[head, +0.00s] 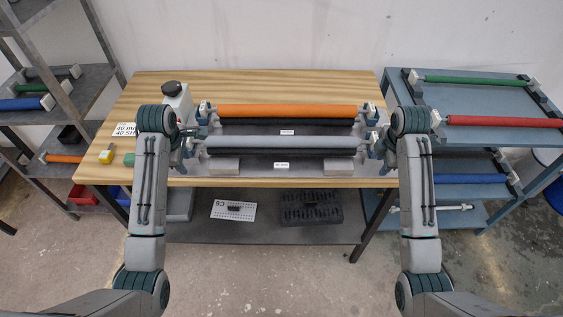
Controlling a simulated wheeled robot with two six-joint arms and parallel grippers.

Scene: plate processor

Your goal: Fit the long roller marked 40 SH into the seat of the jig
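The jig (283,168) is a grey metal frame with blue end posts on the wooden table. A long grey roller (286,142) lies level across its front, above a dark roller (284,153). An orange roller (286,111) lies across its rear, above another dark roller (284,122). I cannot read a 40 SH mark on any roller. My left gripper (188,132) is at the left ends of the rollers. My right gripper (376,134) is at the right ends. Both grippers' fingers are too small and too hidden by the wrists to tell open from shut.
A white card (125,130) with 40 on it lies at the table's left. A blue rack (465,101) at right holds green, red and blue rollers. Grey shelves (85,90) at left hold more rollers.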

